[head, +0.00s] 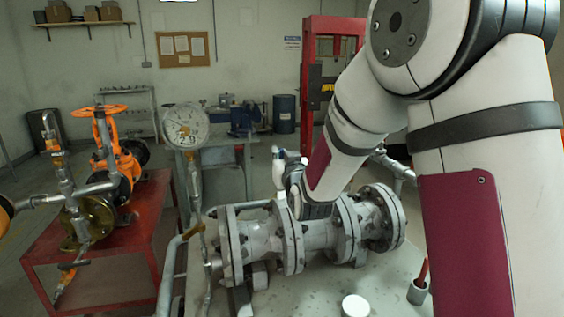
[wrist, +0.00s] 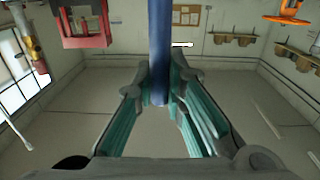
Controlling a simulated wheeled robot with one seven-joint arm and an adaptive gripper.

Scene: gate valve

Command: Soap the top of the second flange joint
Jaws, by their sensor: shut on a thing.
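A grey-white flanged pipe assembly (head: 318,236) lies across the bench in the head view, with several bolted flanges along it. A left flange (head: 232,247), a middle flange (head: 289,240) and a right flange (head: 347,230) show; I cannot tell which joint counts as second. My gripper (wrist: 160,88) is shut on a blue rod-like thing (wrist: 158,35), seen upright between the fingers in the wrist view. In the head view my arm reaches down behind the middle of the pipe, and its end is partly hidden. Whether the held thing touches a flange cannot be seen.
A pressure gauge (head: 186,127) stands on a thin pipe left of the assembly. A white round dish (head: 356,305) and a grey cup (head: 418,292) holding a red-handled thing are on the bench front. A red table (head: 110,235) with an orange-wheeled valve (head: 110,160) stands left.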

